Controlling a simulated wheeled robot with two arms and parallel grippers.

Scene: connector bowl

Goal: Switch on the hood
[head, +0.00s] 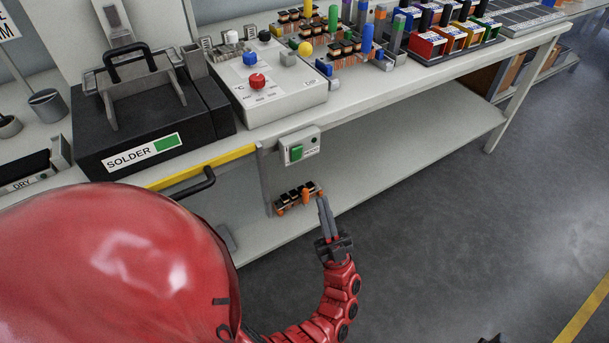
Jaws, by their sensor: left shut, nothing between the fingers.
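A small grey switch box (299,146) is fixed at the front edge of the bench, below the white control unit. It has a green button (296,152), a small dark dot and a label too small to read. My left gripper (322,200) is shut and empty, fingers pointing up. In the picture it is below and slightly right of the switch box, apart from it. Whether the button is pressed in cannot be told. No hood can be made out for certain. A small dark piece at the bottom edge may be my right gripper; its jaws do not show.
A black SOLDER station (150,120) and a white control unit (268,88) with a red knob stand on the bench. A black handle (196,186) juts out below the yellow edge strip. A small circuit board (297,197) appears by the lower shelf (400,150). Floor at right is clear.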

